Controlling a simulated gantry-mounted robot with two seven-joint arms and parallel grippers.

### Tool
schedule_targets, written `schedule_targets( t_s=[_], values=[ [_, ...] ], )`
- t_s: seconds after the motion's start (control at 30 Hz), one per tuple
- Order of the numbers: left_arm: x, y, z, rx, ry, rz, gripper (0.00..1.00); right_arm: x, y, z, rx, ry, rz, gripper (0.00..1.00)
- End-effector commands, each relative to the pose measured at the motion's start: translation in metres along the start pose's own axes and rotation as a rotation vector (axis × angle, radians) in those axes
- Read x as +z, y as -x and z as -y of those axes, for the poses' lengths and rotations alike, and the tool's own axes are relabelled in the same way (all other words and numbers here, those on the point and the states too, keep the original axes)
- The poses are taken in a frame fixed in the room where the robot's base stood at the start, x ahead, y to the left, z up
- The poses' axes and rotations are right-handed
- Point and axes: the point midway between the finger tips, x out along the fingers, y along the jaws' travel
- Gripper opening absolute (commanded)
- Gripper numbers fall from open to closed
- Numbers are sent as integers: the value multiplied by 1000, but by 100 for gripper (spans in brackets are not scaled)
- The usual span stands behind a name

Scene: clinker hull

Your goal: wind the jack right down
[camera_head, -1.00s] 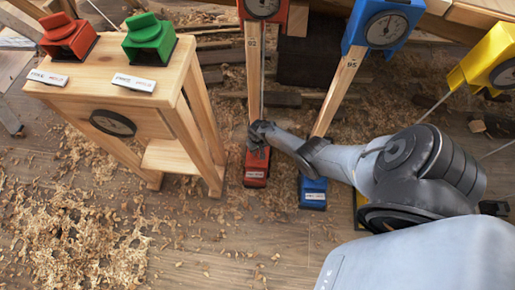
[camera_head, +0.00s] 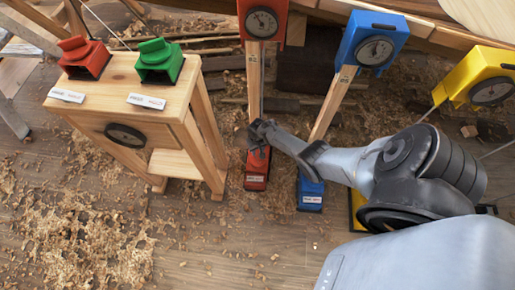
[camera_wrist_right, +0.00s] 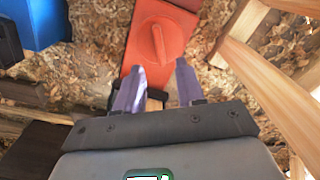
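A red jack (camera_head: 257,170) has a wooden post and a dial head (camera_head: 262,20) at the top. In the right wrist view its red body (camera_wrist_right: 178,22) shows a raised tapered part on top. My right gripper (camera_head: 258,133) is low at the post, just above the red base. In the right wrist view its two fingers (camera_wrist_right: 158,88) are apart, with a piece of wood between them and the red body just beyond. I cannot tell whether they touch it. My left gripper is not in view.
A blue jack (camera_head: 310,192) and a yellow jack (camera_head: 483,75) stand to the right. A wooden stand (camera_head: 120,90) at left bears a red block (camera_head: 84,58) and a green block (camera_head: 160,60). Shavings litter the floor (camera_head: 240,255); planks lie behind.

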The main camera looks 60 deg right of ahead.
Motion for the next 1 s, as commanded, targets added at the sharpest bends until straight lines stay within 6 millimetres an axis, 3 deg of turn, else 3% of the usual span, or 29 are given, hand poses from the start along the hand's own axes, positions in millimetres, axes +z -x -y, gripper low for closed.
schedule_targets(
  t_s=[0.1,0.33,0.8,0.9,1.0],
  values=[
    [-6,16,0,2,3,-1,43,1,19,0,1,0,1,38],
    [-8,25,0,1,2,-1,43,0,31,0,1,0,1,38],
    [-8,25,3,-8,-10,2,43,2,32,-2,6,14,11,38],
    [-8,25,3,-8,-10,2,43,-8,48,-3,24,43,15,38],
    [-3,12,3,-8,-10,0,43,-16,54,2,25,52,7,38]
  ],
)
